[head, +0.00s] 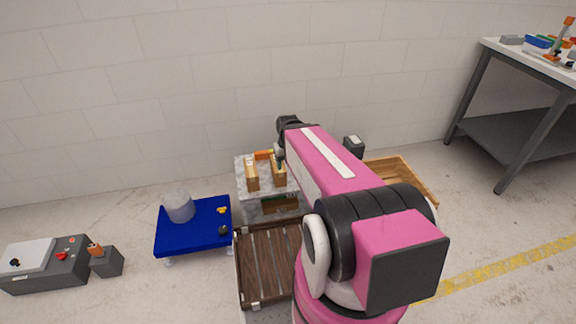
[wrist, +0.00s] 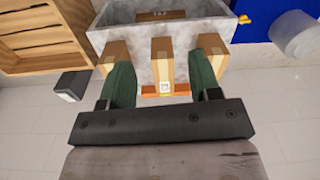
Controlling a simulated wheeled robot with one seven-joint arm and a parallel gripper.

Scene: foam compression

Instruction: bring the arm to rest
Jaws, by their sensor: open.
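My pink arm (head: 345,165) reaches forward and left in the head view, over a grey stone-like stand. In the wrist view my gripper (wrist: 161,75) is open, with its two green fingers apart. A tan block with a small label (wrist: 162,62) shows between the fingers, and I see no finger touching it. Two more tan blocks show at the left (wrist: 114,54) and right (wrist: 212,46), partly behind the fingers. In the head view the gripper's fingertips are mostly hidden behind the arm and blocks.
The grey stone-like stand (head: 243,163) holds tan blocks (head: 252,176) and an orange piece (head: 263,155). A blue table (head: 190,238) with a clear cylinder (head: 178,206) stands left. A brown slatted crate (head: 265,265) is in front. A wooden crate (head: 405,172) is right.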

